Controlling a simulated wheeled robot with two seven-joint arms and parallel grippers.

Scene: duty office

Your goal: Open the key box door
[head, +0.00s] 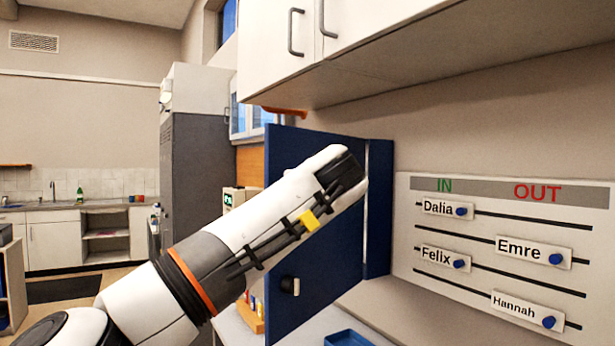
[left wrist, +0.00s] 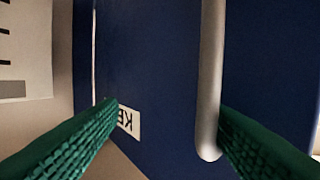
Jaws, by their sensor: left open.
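The blue key box door (head: 318,255) stands swung out from the wall, its outer face towards me, beside the narrow blue side of the key box (head: 378,215). My left arm crosses in front of it and hides its middle. A small pale-and-dark end of the handle (head: 290,285) shows low on the door. In the left wrist view, my left gripper (left wrist: 167,105) is open, with green fingers on either side of the grey bar handle (left wrist: 211,80), which is close to the right finger. Contact is unclear. A white label (left wrist: 128,122) is partly hidden by the left finger. My right gripper is not in view.
White cabinets (head: 400,40) hang above the box. The IN/OUT name board (head: 500,260) is on the wall to the right. A blue tray (head: 347,339) lies on the counter below. A tall grey locker (head: 200,180) stands behind. The floor at the left looks open.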

